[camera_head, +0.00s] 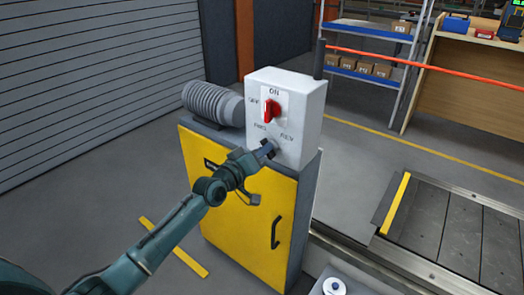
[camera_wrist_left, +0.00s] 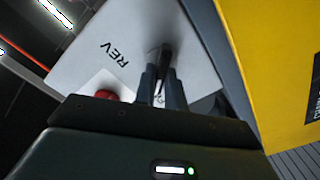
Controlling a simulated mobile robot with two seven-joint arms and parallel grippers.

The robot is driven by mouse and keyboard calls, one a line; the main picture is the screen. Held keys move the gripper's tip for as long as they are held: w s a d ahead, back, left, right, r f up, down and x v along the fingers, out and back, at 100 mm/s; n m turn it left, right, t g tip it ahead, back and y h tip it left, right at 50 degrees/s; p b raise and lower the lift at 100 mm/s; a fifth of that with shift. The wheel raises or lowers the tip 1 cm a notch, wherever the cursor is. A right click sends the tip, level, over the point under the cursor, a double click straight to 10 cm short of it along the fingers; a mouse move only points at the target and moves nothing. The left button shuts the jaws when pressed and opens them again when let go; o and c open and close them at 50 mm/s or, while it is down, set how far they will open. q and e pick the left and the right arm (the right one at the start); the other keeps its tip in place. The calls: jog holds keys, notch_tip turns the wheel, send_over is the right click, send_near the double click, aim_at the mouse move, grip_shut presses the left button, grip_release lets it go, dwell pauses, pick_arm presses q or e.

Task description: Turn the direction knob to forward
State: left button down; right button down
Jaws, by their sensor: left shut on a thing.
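The direction knob (camera_wrist_left: 165,57) is a small dark handle on the front of the white control box (camera_head: 308,112). FWD and REV are printed near it. My left gripper (camera_head: 267,149) is shut on the knob, with its fingers on either side of it in the left wrist view (camera_wrist_left: 162,88). The gripper mostly hides the knob in the head view, and I cannot tell which label it points to. Above it on the box is a red switch (camera_head: 271,110) between OFF and ON labels. My right gripper is not in view.
The box stands on a yellow-fronted cabinet (camera_head: 235,215) with a black door handle (camera_head: 275,232). A grey ribbed motor (camera_head: 212,102) sits left of the box. The slat conveyor (camera_head: 455,230) runs to the right. Open floor lies left of the cabinet.

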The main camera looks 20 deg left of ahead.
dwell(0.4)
pick_arm(q)
jog(key=c, duration=1.5)
grip_release()
jog(key=shift+o, duration=0.2)
jog(key=p+v, duration=0.1)
jog(key=v, duration=1.2)
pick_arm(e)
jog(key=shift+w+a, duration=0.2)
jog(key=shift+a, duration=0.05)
pick_arm(q)
jog(key=shift+s, duration=0.1)
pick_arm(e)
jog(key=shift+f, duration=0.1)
